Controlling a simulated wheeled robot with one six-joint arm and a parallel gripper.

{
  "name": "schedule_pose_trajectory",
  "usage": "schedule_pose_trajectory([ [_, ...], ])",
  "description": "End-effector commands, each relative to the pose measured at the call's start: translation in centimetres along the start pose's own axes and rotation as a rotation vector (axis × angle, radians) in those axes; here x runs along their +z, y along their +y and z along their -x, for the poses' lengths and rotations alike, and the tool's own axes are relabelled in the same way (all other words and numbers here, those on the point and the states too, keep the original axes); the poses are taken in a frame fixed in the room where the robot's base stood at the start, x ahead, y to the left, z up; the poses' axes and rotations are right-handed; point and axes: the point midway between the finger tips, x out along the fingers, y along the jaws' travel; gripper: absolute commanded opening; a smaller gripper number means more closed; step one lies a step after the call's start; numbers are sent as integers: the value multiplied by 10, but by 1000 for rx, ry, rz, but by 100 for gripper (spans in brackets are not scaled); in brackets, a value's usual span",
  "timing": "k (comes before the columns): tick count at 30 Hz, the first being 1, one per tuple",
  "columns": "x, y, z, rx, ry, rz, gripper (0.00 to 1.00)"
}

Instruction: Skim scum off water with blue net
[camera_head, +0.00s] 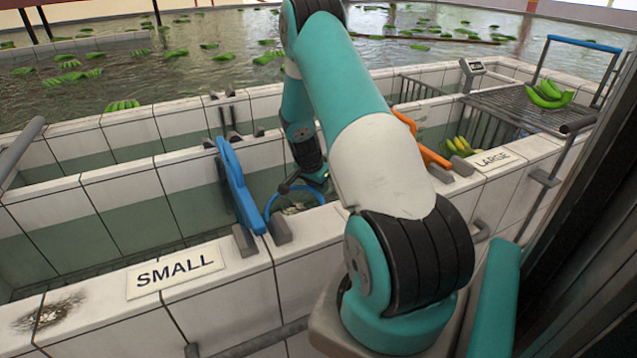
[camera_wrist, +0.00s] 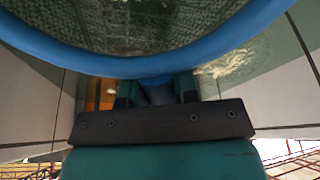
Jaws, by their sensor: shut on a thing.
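My gripper (camera_head: 316,178) reaches down into the water-filled channel between the tiled walls, partly hidden by my arm. It is shut on the blue net (camera_head: 273,201). In the wrist view, my gripper (camera_wrist: 157,92) holds the handle between dark jaws, and the net's blue rim (camera_wrist: 150,66) curves across the top with dark mesh inside. The ring is low, at or near the water (camera_head: 262,182); I cannot tell how deep. A pale patch shows inside the ring in the head view; I cannot tell whether it is scum. A yellowish film (camera_wrist: 236,64) shows beside the rim in the wrist view.
A blue gate (camera_head: 238,185) stands close left of the net, and an orange gate (camera_head: 424,140) to the right. Tiled walls carry SMALL (camera_head: 176,273) and LARGE (camera_head: 491,158) signs. Bananas (camera_head: 548,94) lie on a rack (camera_head: 505,103) at right. Bananas float in the far pool.

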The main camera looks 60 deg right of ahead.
Motion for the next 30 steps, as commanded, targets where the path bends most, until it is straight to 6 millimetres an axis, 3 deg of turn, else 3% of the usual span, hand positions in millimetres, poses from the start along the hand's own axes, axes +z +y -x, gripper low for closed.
schedule_pose_trajectory([
  [15,19,0,-56,0,0,0,0],
  [18,12,0,-38,-1,1,-1,0],
  [30,-1,0,2,-1,0,0,0],
])
